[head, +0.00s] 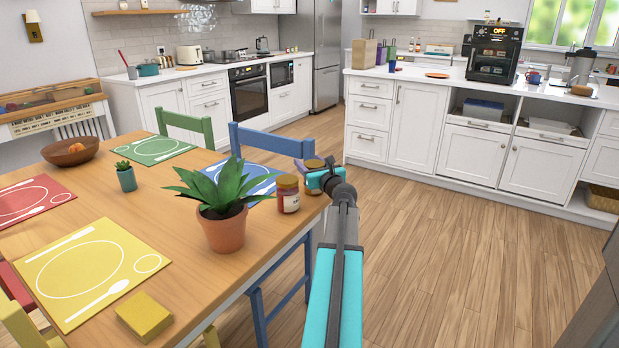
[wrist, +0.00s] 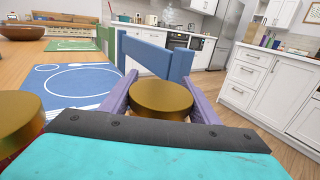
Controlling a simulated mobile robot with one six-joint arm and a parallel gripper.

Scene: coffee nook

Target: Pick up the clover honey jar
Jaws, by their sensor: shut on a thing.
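A jar with a gold lid (wrist: 161,97) sits between the two purple fingers of my gripper (wrist: 160,101) in the wrist view. The fingers are shut on its sides. It looks like the clover honey jar, but its label cannot be read. In the head view its gold lid (head: 314,163) shows at the table's right edge, and my gripper hides much of its body. I cannot tell whether its base touches the table. A second gold-lidded jar (head: 288,194), reddish with a pale label, stands just left of it; its lid (wrist: 18,113) also shows in the wrist view.
A potted aloe (head: 223,229) stands left of the jars on the wooden table (head: 180,200). A blue chair (head: 262,136) is close behind my gripper. Placemats, a small cactus pot (head: 126,177) and a bowl (head: 70,152) lie farther left. The floor to the right is clear.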

